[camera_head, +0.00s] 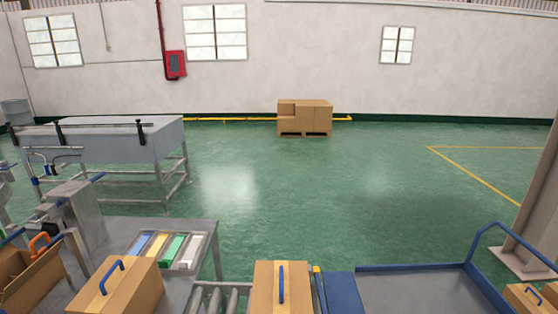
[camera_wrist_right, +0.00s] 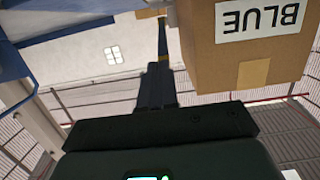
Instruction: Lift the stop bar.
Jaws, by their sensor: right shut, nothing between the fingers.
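My right gripper (camera_wrist_right: 157,85) shows in the right wrist view. Its black fingers are together, with nothing seen between them. Beyond the fingertips a thin dark bar (camera_wrist_right: 162,42) runs away from me; I cannot tell whether it is the stop bar or whether the fingers touch it. A cardboard box (camera_wrist_right: 245,60) with an upside-down "BLUE" label is close on the right of the fingers. In the head view a box with a blue handle (camera_head: 265,290) stands at the bottom middle, and a small yellow piece (camera_head: 316,269) shows at its right. Neither gripper shows in the head view.
Rollers (camera_head: 213,298) lie left of the middle box. A blue panel (camera_head: 342,293) and a blue-railed grey platform (camera_head: 420,290) are at its right. Another handled box (camera_head: 118,288) and a tray of coloured pieces (camera_head: 167,250) are at the left.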

